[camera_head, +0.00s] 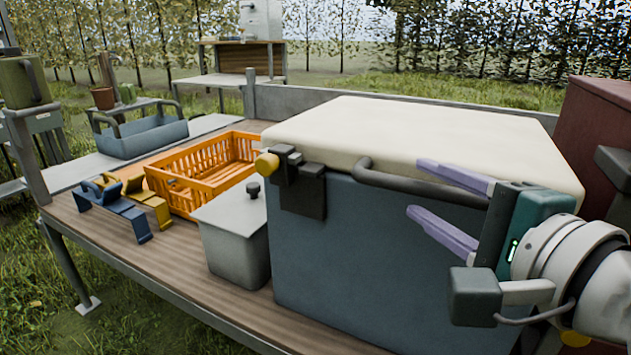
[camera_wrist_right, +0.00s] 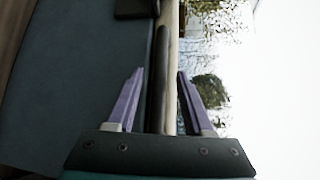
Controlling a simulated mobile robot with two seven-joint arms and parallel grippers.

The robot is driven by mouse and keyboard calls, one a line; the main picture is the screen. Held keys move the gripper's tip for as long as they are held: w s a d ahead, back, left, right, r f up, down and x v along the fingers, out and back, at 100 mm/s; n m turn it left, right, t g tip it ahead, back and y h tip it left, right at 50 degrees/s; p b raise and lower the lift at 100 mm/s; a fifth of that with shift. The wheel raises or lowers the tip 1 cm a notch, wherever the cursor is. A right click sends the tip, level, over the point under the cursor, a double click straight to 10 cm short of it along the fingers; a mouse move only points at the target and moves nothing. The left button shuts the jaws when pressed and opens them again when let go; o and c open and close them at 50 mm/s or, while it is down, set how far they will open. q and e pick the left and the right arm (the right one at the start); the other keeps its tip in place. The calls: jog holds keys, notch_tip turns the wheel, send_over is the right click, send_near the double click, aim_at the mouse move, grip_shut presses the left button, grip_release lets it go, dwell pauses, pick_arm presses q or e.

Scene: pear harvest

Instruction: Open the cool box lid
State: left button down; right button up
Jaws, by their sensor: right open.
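The cool box (camera_head: 380,255) is a large blue-grey box on the wooden deck, with a cream lid (camera_head: 420,140) that lies shut on top. A dark bar handle (camera_head: 420,188) runs along the lid's front edge. A dark latch (camera_head: 300,180) with a yellow knob sits at the front left corner. My right gripper (camera_head: 430,190) is open, its purple fingers at the front of the box, one above and one below the handle's level. In the right wrist view the handle (camera_wrist_right: 160,85) lies between the two fingers, apparently untouched. My left gripper is out of view.
A grey lidded bin (camera_head: 235,240) stands left of the box. An orange crate (camera_head: 200,175), blue and yellow brackets (camera_head: 115,205) and a blue tote (camera_head: 140,138) lie farther left. A dark red box (camera_head: 600,130) stands close on the right.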

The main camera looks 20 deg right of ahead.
jog(key=shift+w+d+f, duration=0.1)
jog(key=shift+w+f, duration=0.05)
jog(key=shift+w, duration=0.9)
grip_shut()
dwell(0.7)
